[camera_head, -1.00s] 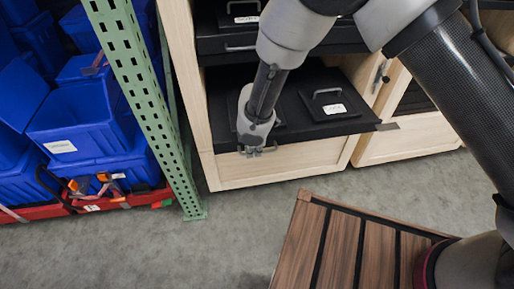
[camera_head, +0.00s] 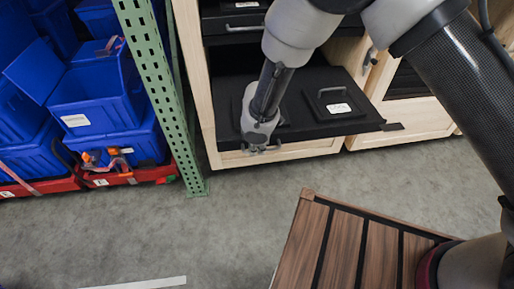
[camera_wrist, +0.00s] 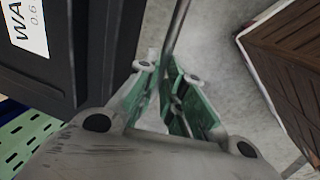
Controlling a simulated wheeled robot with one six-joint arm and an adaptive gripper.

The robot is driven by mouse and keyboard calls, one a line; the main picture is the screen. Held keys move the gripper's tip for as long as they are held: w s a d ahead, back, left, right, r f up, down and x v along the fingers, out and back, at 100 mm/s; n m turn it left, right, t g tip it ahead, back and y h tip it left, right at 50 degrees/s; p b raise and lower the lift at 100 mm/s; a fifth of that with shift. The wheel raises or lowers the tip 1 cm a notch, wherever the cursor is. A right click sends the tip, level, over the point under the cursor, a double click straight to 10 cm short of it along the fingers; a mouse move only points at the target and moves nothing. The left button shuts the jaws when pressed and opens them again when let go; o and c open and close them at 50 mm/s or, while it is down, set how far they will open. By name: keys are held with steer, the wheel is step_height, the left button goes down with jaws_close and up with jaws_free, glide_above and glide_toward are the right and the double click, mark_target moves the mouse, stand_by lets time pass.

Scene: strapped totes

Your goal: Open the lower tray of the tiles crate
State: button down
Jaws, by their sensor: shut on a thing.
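The crate (camera_head: 193,90) is a light wooden cabinet with black trays, left of centre in the head view. Its lower tray (camera_head: 368,118) stands pulled out, with black lidded boxes on it. My gripper (camera_head: 258,148) is at the tray's front edge, towards its left end. In the wrist view my gripper (camera_wrist: 172,90) is shut on a thin dark bar (camera_wrist: 180,25), the tray's handle, which runs between the fingers. Much of the handle is hidden by my gripper in the head view. Small labels there are unreadable.
The upper tray (camera_head: 235,27) sits inside the crate above. A green perforated post (camera_head: 155,80) stands close at left, with blue totes (camera_head: 95,100) beyond. Another wooden cabinet (camera_head: 405,120) is at right.

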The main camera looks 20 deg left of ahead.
steer(key=c, duration=1.5)
jaws_free()
steer(key=r, duration=0.4)
steer(key=s+r, duration=0.1)
steer(key=r, duration=0.3)
steer(key=s+d+r, duration=0.1)
steer(key=r, duration=0.2)
steer(key=shift+d+r, duration=0.1)
steer(key=shift+r, duration=0.3)
